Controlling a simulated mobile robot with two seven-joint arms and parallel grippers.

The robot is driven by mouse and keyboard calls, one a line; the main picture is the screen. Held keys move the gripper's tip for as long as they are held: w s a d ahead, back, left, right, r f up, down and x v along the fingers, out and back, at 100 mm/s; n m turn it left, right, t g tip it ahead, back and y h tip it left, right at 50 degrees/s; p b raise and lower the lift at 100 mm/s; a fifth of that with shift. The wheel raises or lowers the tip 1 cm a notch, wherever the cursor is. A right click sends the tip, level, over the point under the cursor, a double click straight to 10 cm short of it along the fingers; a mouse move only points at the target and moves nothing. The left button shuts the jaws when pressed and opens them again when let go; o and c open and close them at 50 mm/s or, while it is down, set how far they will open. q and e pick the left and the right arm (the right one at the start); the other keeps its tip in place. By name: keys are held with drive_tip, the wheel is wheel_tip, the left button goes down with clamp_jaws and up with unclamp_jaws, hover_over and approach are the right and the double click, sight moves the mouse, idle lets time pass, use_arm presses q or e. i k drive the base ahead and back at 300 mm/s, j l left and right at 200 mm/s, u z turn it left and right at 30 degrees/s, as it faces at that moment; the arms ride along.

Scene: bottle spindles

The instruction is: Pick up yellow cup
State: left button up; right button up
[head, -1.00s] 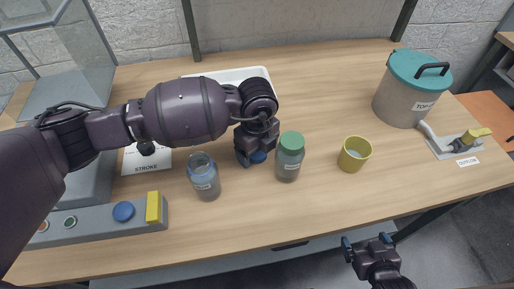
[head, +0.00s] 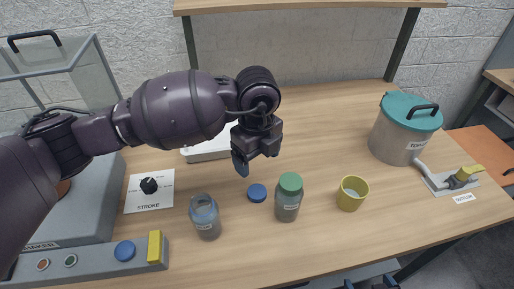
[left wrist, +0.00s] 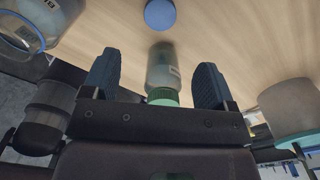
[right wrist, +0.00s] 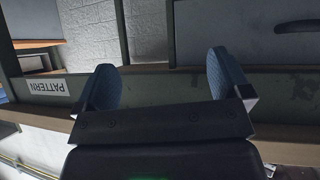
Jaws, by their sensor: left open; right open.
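The yellow cup (head: 352,194) stands upright on the table in the head view, right of the green-capped bottle (head: 288,198). My left gripper (head: 243,166) is open and empty above the table, left of and behind the cup. In the left wrist view, its two fingers (left wrist: 155,80) are spread, with the green-capped bottle seen beyond and between them. My right gripper (head: 372,284) shows only its fingertips at the bottom edge of the head view, below the table's front edge. In the right wrist view, its fingers (right wrist: 168,85) are apart with nothing between them.
An open clear bottle (head: 204,218) stands left of the green-capped bottle. A blue cap (head: 256,193) lies between them. A grey pot with a teal lid (head: 404,128) stands at the back right. A machine with buttons (head: 90,262) fills the left. Table around the cup is clear.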

sight(353, 190)
drive_tip(key=k+j, duration=0.15)
drive_tip(key=k, duration=0.35)
drive_tip(key=k+j, duration=0.15)
drive_tip(key=k, duration=0.35)
